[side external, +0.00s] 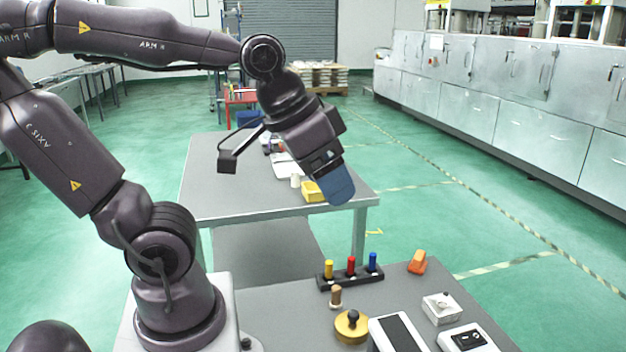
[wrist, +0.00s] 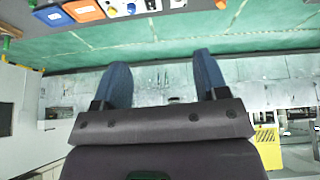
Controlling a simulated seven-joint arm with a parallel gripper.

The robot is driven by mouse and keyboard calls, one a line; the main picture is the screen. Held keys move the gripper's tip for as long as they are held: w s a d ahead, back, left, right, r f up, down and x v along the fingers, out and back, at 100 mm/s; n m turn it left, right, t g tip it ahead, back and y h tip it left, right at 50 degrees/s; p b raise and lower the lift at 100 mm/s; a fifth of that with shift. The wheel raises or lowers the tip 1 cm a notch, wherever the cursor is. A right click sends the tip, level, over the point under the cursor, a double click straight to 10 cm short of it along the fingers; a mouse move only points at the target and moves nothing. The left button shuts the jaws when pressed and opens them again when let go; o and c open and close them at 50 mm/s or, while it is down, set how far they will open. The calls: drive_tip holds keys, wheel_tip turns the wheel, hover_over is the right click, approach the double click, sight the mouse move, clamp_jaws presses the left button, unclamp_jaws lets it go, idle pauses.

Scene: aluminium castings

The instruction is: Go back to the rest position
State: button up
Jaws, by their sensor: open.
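My gripper (side external: 338,190) is raised in the air in the side external view, high above the near grey table (side external: 270,305). Its blue fingers point down and to the right, in front of the far table. In the wrist view my gripper (wrist: 161,80) shows two blue fingers spread wide apart. Nothing is between them. It touches nothing that I can see.
On the near table stand a black rack (side external: 342,279) with yellow, red and blue pegs, an orange block (side external: 417,262), a brass round piece (side external: 351,327) and white boxes (side external: 441,308). The far table (side external: 215,185) holds a yellow box (side external: 314,192). Metal cabinets (side external: 500,90) line the right.

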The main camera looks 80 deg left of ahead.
drive_tip(key=shift+s+d+f+m, duration=0.1)
drive_tip(key=shift+s+m, duration=0.05)
drive_tip(key=shift+s, duration=0.4)
drive_tip(key=shift+s+d+f+m, duration=0.1)
drive_tip(key=shift+s+m, duration=0.05)
drive_tip(key=shift+s, duration=0.35)
idle(0.4)
